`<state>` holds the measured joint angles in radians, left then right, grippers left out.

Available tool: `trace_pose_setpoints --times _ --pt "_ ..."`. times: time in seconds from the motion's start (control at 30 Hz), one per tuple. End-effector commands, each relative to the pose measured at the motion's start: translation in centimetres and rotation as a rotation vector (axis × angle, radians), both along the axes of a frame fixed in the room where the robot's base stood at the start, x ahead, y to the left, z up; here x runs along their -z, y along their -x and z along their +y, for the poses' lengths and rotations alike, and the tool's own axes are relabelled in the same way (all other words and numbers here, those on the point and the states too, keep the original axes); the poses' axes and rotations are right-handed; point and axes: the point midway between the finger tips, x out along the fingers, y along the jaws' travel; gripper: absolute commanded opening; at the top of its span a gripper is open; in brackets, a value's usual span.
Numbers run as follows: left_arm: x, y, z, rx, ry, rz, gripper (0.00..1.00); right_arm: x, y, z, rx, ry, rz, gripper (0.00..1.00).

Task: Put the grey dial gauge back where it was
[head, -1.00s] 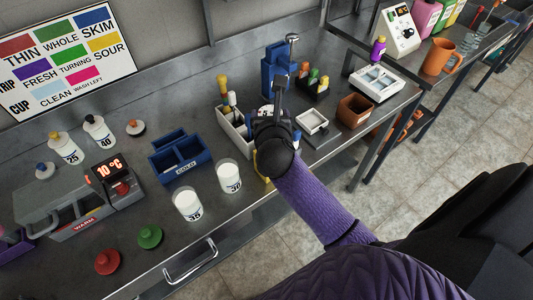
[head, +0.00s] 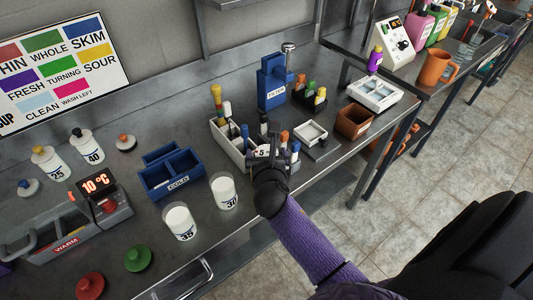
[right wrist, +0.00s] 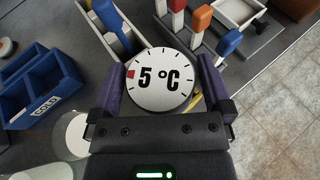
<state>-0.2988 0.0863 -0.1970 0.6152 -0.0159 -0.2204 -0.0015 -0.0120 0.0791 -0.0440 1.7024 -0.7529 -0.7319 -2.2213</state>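The dial gauge (right wrist: 160,80) has a round white face reading 5 °C, a grey rim and a red mark. It sits between the two purple fingers of my right gripper (right wrist: 163,88), which look closed against its sides. In the head view the gauge (head: 262,154) shows at the tip of my right gripper (head: 268,158), in front of the pale tool rack (head: 229,143). Its lower part and whatever is beneath it are hidden. My left gripper is not in view.
A blue COLD box (head: 172,180) and two white cups, 30 (head: 223,191) and 35 (head: 180,222), stand to the left. Several coloured-top tools stand close behind and right of the gauge. A blue filter stand (head: 271,82) is behind. The bench front edge is close.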

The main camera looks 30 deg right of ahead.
Motion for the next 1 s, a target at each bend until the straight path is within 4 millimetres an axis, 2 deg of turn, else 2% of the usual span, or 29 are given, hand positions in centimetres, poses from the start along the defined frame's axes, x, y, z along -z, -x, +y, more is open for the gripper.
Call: trace_pose_setpoints --times 0.17,0.27,0.6,0.7,0.83,0.93,0.97,1.0 --pt "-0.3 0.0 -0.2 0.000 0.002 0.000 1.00 -0.5 0.1 0.1 -0.001 -0.001 -0.001 1.00" --pt "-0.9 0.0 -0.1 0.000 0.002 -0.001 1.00 -1.1 1.4 0.8 -0.002 0.000 0.001 1.00" --pt "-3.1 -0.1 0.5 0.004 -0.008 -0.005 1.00 -4.2 8.0 4.4 -0.001 -0.002 0.001 1.00" --pt "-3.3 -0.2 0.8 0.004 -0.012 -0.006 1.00 -4.7 9.1 5.1 -0.001 -0.001 -0.001 1.00" --pt "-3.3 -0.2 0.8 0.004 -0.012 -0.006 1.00 -4.9 9.7 5.4 0.001 -0.001 -0.002 1.00" --pt "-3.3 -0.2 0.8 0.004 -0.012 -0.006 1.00 -4.0 9.7 5.7 0.002 -0.034 0.005 1.00" --pt "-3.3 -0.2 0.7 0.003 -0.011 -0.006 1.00 -2.8 9.8 6.0 0.006 -0.086 0.013 1.00" --pt "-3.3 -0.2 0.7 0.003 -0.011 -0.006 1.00 0.0 10.1 6.6 0.022 -0.202 0.032 1.00"
